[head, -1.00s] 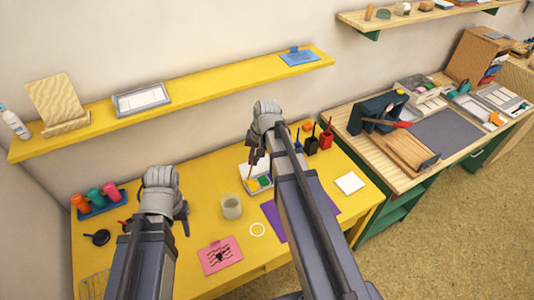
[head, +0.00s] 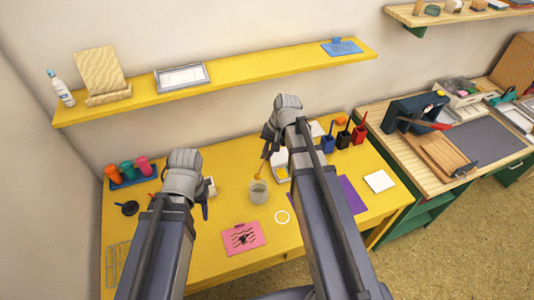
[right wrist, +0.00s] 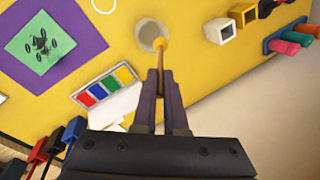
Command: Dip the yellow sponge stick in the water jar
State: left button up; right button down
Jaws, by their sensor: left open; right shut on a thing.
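The water jar (head: 258,193), a grey-white cup, stands upright on the yellow table; it also shows in the right wrist view (right wrist: 147,32). My right gripper (head: 267,150) is shut on the yellow sponge stick (head: 262,167), which points down toward the jar. In the right wrist view, the yellow sponge tip (right wrist: 159,44) overlaps the near rim of the jar's mouth. The head view puts the tip just above the mouth; I cannot tell whether it is inside. My left gripper (head: 204,206) is open and empty, left of the jar.
A multicoloured inkpad (right wrist: 109,86) lies beside the jar. A pink card (head: 244,238) and a white ring (head: 282,216) lie in front. Dark, blue and red holders (head: 343,138) stand at the back right.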

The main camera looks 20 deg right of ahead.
jog(key=shift+f+b, duration=4.5)
jog(key=shift+f, duration=0.3)
notch_tip(320, 180, up, 9)
jog(key=p, duration=0.9)
jog(key=shift+r, duration=0.2)
jog(key=shift+r+p, duration=0.15)
jog(key=shift+p, duration=0.2)
notch_tip(320, 180, up, 4)
jog(key=p, duration=0.4)
